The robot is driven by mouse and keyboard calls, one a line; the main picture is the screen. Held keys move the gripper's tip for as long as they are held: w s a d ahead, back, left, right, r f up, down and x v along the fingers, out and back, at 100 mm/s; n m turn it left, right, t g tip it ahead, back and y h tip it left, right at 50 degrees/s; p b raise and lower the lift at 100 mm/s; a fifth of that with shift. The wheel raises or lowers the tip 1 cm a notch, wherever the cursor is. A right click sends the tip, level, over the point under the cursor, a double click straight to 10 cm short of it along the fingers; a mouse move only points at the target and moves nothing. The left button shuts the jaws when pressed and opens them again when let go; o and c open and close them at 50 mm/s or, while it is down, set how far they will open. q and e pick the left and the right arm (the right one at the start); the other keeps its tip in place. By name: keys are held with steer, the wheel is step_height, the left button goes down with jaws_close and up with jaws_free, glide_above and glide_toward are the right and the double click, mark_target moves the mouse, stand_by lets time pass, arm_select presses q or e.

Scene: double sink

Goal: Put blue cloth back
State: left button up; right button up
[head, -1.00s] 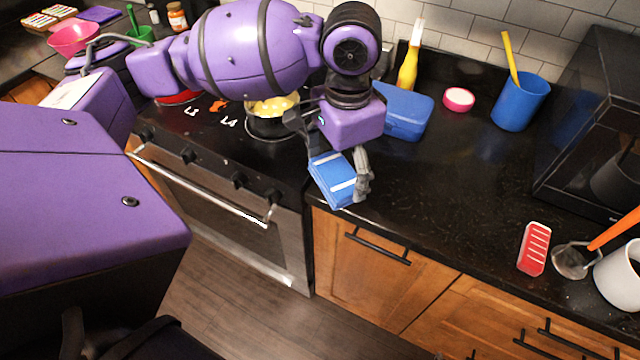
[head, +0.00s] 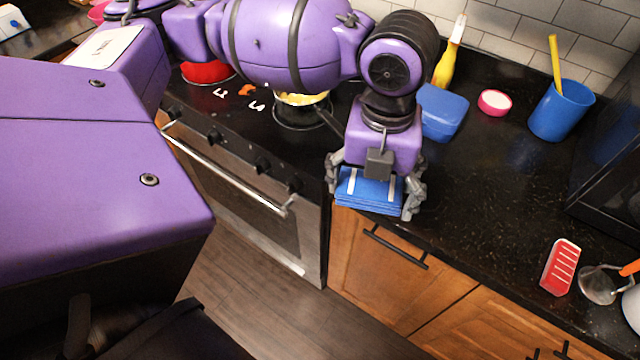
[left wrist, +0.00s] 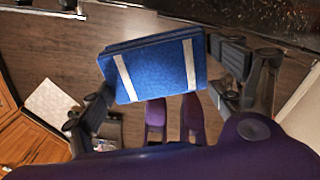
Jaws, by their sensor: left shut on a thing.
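The blue cloth (head: 369,193) is a folded stack with two white stripes, near the counter's front edge in the head view. My left gripper (head: 376,196) is shut on it, with one finger at each side. In the left wrist view the cloth (left wrist: 155,70) sits between the fingertips of my left gripper (left wrist: 158,80), and the floor shows behind it. I cannot tell whether the cloth touches the counter. My right gripper is not in view.
The stove with a pot (head: 300,112) is left of the gripper. A blue box (head: 440,112), a yellow bottle (head: 449,62), a pink-rimmed bowl (head: 494,103) and a blue cup (head: 561,110) stand behind. A red grater (head: 560,267) lies right. The counter (head: 490,190) between is clear.

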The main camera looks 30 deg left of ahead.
arm_select(q)
steer(key=w+f, duration=0.2)
steer(key=w, duration=0.2)
steer(key=w+f, duration=0.3)
steer(key=w+a+f+b, duration=0.1)
steer(key=w+f, duration=0.2)
steer(key=w, duration=0.1)
steer(key=shift+w+a+f, duration=0.1)
steer(key=shift+w+f, duration=0.1)
steer(key=shift+w, duration=0.1)
steer(key=shift+w+f, duration=0.25)
steer(key=shift+f, duration=0.8)
steer(key=shift+w+f, duration=0.2)
steer(key=shift+f, duration=0.8)
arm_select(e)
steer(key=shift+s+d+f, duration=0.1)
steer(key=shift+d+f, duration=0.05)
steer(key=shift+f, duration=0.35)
arm_select(q)
steer(key=shift+f, duration=0.15)
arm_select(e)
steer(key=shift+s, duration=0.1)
arm_select(q)
steer(key=o, duration=1.2)
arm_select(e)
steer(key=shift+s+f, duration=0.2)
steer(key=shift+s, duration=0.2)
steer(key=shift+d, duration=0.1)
